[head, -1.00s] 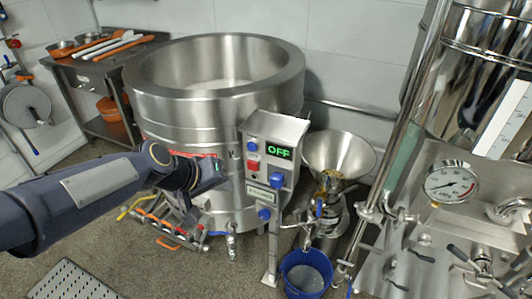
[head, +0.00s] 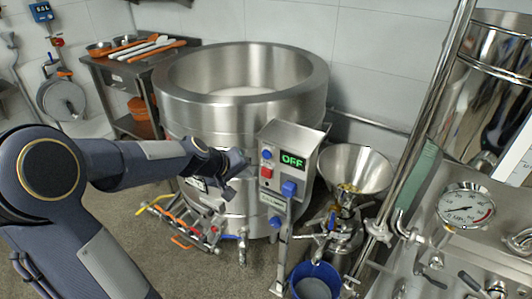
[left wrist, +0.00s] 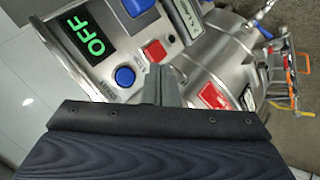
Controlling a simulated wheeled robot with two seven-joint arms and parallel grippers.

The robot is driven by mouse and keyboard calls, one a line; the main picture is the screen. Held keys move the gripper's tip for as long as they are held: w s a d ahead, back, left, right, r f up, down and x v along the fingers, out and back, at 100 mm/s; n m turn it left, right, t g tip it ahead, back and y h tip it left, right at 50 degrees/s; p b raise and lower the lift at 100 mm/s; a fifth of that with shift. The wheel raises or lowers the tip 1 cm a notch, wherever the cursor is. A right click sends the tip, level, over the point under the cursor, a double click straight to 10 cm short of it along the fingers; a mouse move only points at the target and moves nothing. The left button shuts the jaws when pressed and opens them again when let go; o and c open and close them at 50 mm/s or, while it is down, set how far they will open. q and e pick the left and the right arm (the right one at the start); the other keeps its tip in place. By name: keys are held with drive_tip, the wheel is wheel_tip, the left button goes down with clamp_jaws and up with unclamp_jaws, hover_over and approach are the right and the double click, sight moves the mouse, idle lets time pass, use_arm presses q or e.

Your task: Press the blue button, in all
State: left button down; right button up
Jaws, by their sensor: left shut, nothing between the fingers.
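The control box (head: 300,140) stands on a post in front of the steel vat. It has a green OFF display (head: 292,159), a round blue button (head: 267,154), a red button (head: 266,172) below it, and a larger blue knob (head: 289,188). My left gripper (head: 246,161) is shut and empty, just left of the box. In the left wrist view the shut fingertips (left wrist: 158,70) appear in front of the panel, by the red button (left wrist: 155,50). The blue button (left wrist: 125,77) shows left of them, uncovered. Contact cannot be told. My right gripper is not in view.
The large open steel vat (head: 240,100) is behind the box and my gripper. A steel funnel (head: 355,170) and a blue bucket (head: 315,282) are to the right. Pipes and valves (head: 195,225) sit low in front of the vat. A side table (head: 120,68) stands back left.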

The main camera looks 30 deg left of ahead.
sight(267, 154)
use_arm(q)
drive_tip(key=w+p, duration=0.3)
drive_tip(key=w, duration=0.3)
drive_tip(key=shift+w+d, duration=0.3)
drive_tip(key=shift+w, duration=0.05)
idle(1.7)
drive_tip(key=shift+w, duration=0.4)
drive_tip(key=shift+w+p, duration=0.3)
drive_tip(key=shift+w, duration=0.15)
idle(0.6)
idle(0.3)
drive_tip(key=shift+s+b, duration=0.6)
drive_tip(key=shift+s, duration=0.25)
